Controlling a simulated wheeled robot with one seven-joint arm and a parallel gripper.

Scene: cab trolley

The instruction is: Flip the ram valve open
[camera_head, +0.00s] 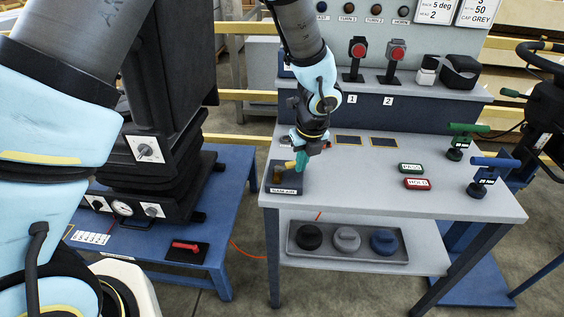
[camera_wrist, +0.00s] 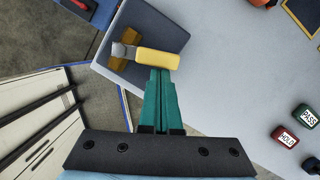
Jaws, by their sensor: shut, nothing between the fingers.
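The ram valve is a dark box (camera_head: 284,177) with a label on its front edge, at the left end of the grey trolley top. Its yellow lever handle (camera_wrist: 157,58) sticks out sideways from a brass and grey pivot (camera_wrist: 124,49) in the wrist view. In the head view the handle (camera_head: 289,164) points right. My gripper (camera_head: 301,161) has teal fingers, and they are shut with nothing between them. In the wrist view the fingertips (camera_wrist: 160,72) are right beside the handle's near long side. I cannot tell whether they touch it.
PASS (camera_head: 411,169) and HOLD (camera_head: 417,184) blocks lie right of my gripper. Green (camera_head: 459,141) and blue (camera_head: 486,172) handled valves stand at the far right. A tray (camera_head: 347,257) of round weights is on the lower shelf. A blue table (camera_head: 225,215) stands left.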

